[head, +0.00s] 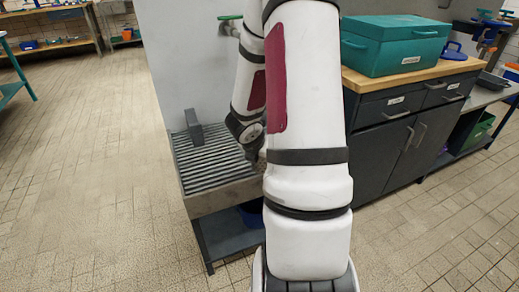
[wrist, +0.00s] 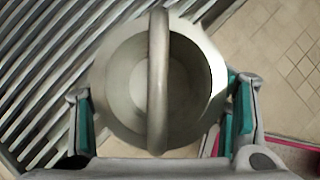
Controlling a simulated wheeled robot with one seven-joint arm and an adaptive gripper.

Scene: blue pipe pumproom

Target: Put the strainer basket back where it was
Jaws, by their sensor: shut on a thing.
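The strainer basket (wrist: 112,78) is a grey metal round cup with a wide rim and a curved handle across its top, in the middle of the wrist view. My gripper (wrist: 161,92) is shut on it, with one green-padded finger at each side. The basket's underside is hidden. In the head view my arm covers the basket, and my gripper (head: 254,155) shows only in part over the right side of a slatted metal grate (head: 205,165). I cannot tell how high the basket is above the grate.
A grey block (head: 193,128) stands on the grate's far left. A grey wall panel rises behind it. At right, a wooden-topped cabinet (head: 415,135) holds a teal box (head: 395,45). Open tiled floor (head: 90,170) lies at left.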

